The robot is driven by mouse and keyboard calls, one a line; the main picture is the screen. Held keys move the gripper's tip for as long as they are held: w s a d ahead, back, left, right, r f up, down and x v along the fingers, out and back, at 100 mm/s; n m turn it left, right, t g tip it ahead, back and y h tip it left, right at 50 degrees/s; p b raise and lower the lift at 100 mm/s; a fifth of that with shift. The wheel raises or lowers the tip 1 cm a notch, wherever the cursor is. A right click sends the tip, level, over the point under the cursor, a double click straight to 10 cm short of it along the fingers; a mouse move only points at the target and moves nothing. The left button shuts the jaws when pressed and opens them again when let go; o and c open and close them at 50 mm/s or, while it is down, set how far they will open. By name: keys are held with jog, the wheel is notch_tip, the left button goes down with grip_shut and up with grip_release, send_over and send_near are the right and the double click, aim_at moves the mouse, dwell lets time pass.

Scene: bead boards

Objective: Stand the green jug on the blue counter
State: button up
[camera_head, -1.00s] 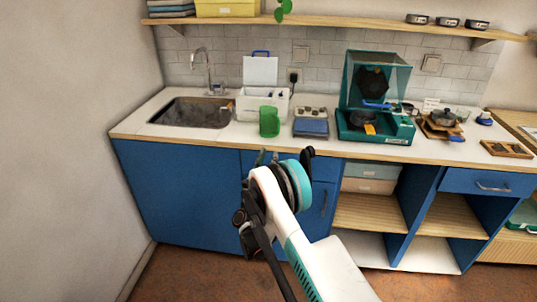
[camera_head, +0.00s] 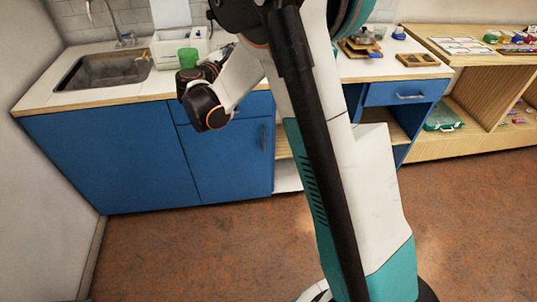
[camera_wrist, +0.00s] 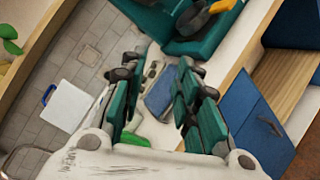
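The green jug (camera_head: 187,57) shows above my wrist in the head view, near the white bin; its lower part is hidden. In the wrist view only a green strip of the jug (camera_wrist: 138,139) shows low between the fingers, close above my gripper's palm. My gripper (camera_wrist: 160,80) is open, its teal fingers apart with no object visibly clamped between them. The blue counter (camera_head: 100,155) has blue fronts and a pale top with a wooden edge.
A sink (camera_head: 100,72) is set in the counter at left. The white bin (camera_head: 178,42) stands behind the jug. A blue flat item (camera_wrist: 160,92) and a teal stove-like unit (camera_wrist: 200,35) lie beyond the fingers. Wooden shelving (camera_head: 480,100) stands at right.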

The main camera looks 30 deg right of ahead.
jog(key=s+r+m+g+y, duration=0.1)
jog(key=s+m+g+y, duration=0.2)
jog(key=s, duration=0.8)
jog(key=s+r+m+g+y, duration=0.1)
jog(key=s+r+m+y, duration=0.3)
jog(key=s, duration=0.7)
jog(key=s+a+f+m+y, duration=0.2)
jog(key=s+a+f+m, duration=0.1)
jog(key=s, duration=0.6)
jog(key=s+a+f+m+y, duration=0.3)
jog(key=s+a+f+m, duration=0.1)
jog(key=s, duration=0.6)
jog(key=shift+a+f+m, duration=0.25)
jog(key=shift+a+m, duration=0.25)
jog(key=shift+a, duration=0.35)
